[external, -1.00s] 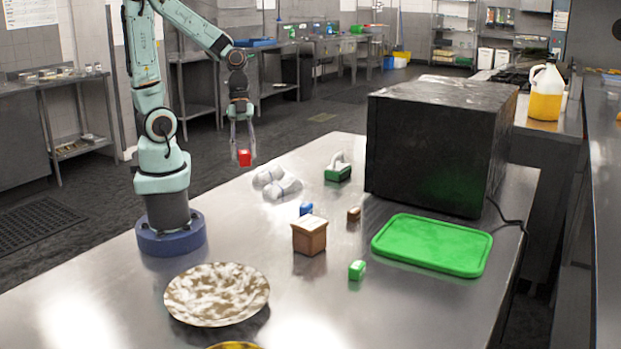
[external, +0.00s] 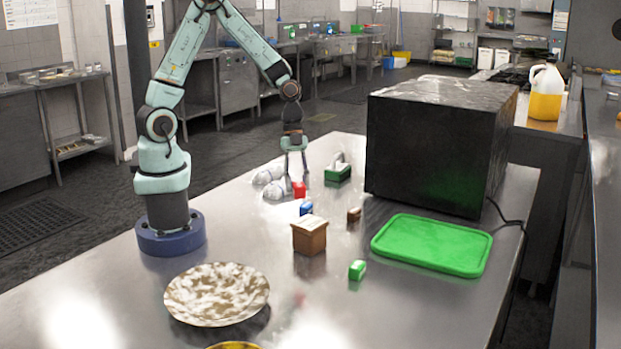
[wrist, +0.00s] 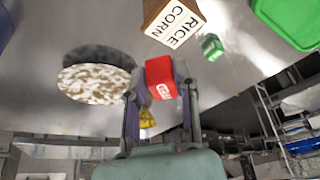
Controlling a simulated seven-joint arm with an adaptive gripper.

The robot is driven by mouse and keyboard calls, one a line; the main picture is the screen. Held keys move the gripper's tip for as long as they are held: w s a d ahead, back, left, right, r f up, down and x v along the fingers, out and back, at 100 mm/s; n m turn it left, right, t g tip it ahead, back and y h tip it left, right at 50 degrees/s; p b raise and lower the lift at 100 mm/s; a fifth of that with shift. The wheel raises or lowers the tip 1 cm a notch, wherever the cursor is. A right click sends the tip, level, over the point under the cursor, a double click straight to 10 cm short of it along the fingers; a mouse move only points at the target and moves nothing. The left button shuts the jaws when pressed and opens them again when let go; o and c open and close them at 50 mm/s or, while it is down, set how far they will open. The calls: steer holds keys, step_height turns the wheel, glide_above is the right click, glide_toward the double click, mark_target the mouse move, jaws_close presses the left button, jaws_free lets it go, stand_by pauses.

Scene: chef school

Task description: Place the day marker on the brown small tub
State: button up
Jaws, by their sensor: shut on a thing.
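My gripper (external: 294,183) is shut on a small red block with white lettering, likely the day marker (external: 299,189). The block also shows between my fingers in the wrist view (wrist: 161,77). It hangs above the steel table, behind the brown box in the external view. The brown box with a pale top, likely the brown small tub (external: 309,238), stands on the table in front of the block. In the wrist view its pale top reads "RICE" and "CORN" (wrist: 174,25). The held block is apart from the brown box.
A small blue block (external: 306,208) is between my gripper and the brown box. A smaller brown block (external: 354,214), a green block (external: 357,270), a green tray (external: 432,244), a mottled plate (external: 217,293) and a large black box (external: 435,145) stand around.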

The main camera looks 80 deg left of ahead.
mark_target(309, 222)
steer(key=w+f, duration=0.2)
steer(key=shift+d+f, duration=0.3)
steer(key=shift+d, duration=0.05)
steer(key=shift+w+f, duration=0.1)
steer(key=shift+f, duration=1.55)
steer(key=o, duration=0.9)
steer(key=shift+f, duration=0.15)
steer(key=shift+o, duration=0.2)
